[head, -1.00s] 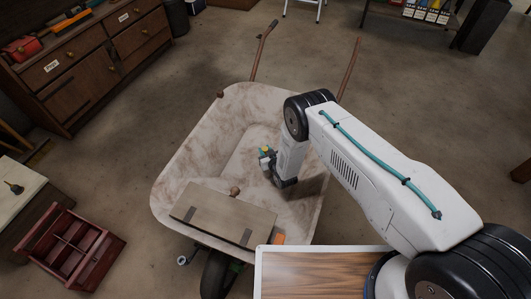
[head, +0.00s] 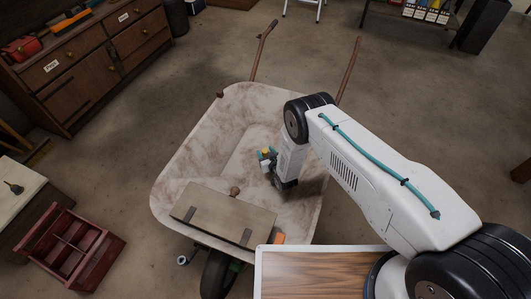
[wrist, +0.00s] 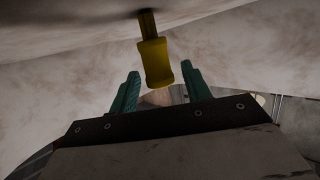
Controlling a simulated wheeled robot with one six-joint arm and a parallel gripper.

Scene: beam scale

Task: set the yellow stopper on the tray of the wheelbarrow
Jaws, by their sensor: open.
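The yellow stopper (wrist: 155,62) shows in the wrist view with its narrower end toward a pale mottled surface, where a dark shadow meets it. Its wider end lies between the teal fingertips of my gripper (wrist: 160,72), with gaps on both sides. In the head view a small yellow spot, the stopper (head: 265,152), shows by my gripper (head: 266,160). My gripper is open and low inside the wheelbarrow's pale tray (head: 200,160). Whether the stopper's narrow end fully rests on the tray is hard to tell.
A wooden tabletop (head: 320,275) is nearest me. A red caddy (head: 70,250) stands at left.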

